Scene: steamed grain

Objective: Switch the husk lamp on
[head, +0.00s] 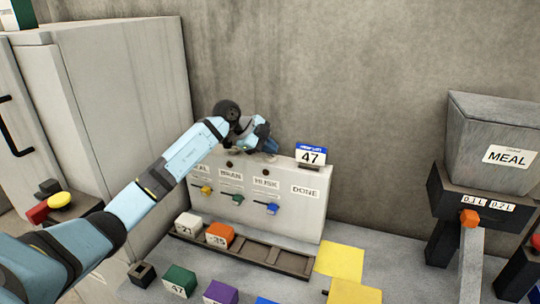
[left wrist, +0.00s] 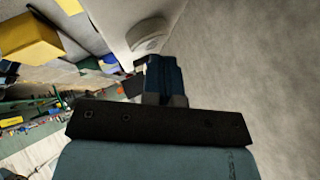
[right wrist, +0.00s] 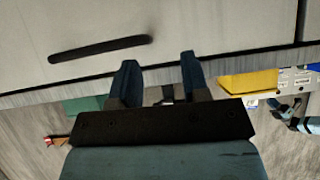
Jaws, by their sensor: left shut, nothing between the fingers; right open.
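A pale panel (head: 306,215) stands against the wall with MEAL, BRAN, HUSK and DONE labels. The HUSK label (head: 266,183) has a small dark round lamp-like spot (head: 265,170) above it and a blue lever (head: 271,208) below it. The spot looks unlit. My left gripper (head: 266,144) is shut and empty, at the panel's top edge above the HUSK column; contact is unclear. My right gripper (right wrist: 160,76) is open and empty, before a pale front with a dark handle.
A card reading 47 (head: 311,155) stands on the panel top, right of my left gripper. A dark tray (head: 265,254) and several coloured blocks lie in front. A MEAL hopper (head: 490,145) stands right. A pale cabinet (head: 130,80) stands left.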

